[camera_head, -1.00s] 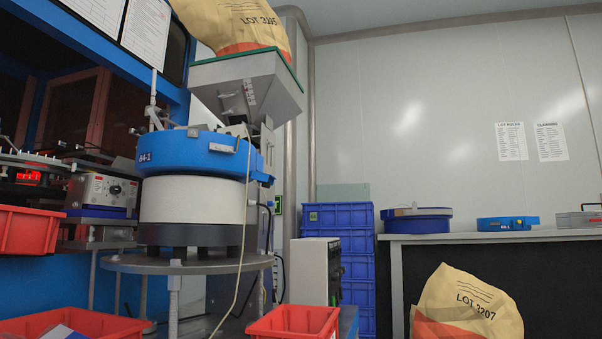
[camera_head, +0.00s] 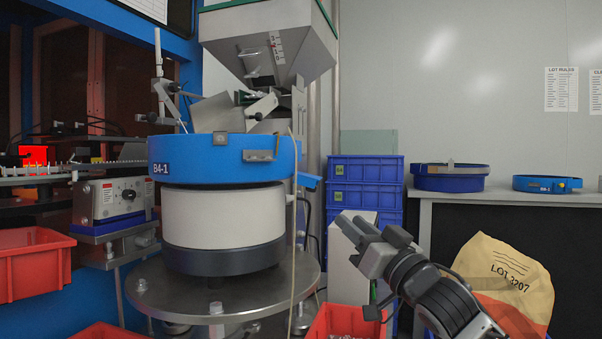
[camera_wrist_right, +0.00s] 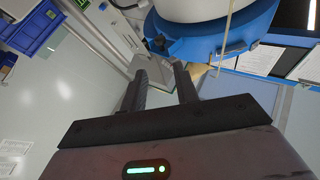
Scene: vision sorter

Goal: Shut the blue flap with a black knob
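The blue bowl (camera_head: 225,158) marked B4-1 sits on a white drum. A small blue piece (camera_head: 309,182), which looks like the flap, sticks out at the bowl's right side; its knob is not clear there. In the right wrist view, a blue part with a dark knob-like spot (camera_wrist_right: 174,47) shows beyond the fingertips. My right gripper (camera_head: 370,230) is to the right of the bowl and lower, apart from it. In the right wrist view its two fingers (camera_wrist_right: 161,78) stand apart with nothing between them. My left gripper is not in view.
A grey hopper (camera_head: 270,45) hangs above the bowl. A round metal table (camera_head: 220,295) carries the drum. Red bins (camera_head: 35,262) stand at the left and below (camera_head: 345,322). Blue crates (camera_head: 365,170) are stacked behind my gripper. A sack (camera_head: 505,280) stands at the right.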

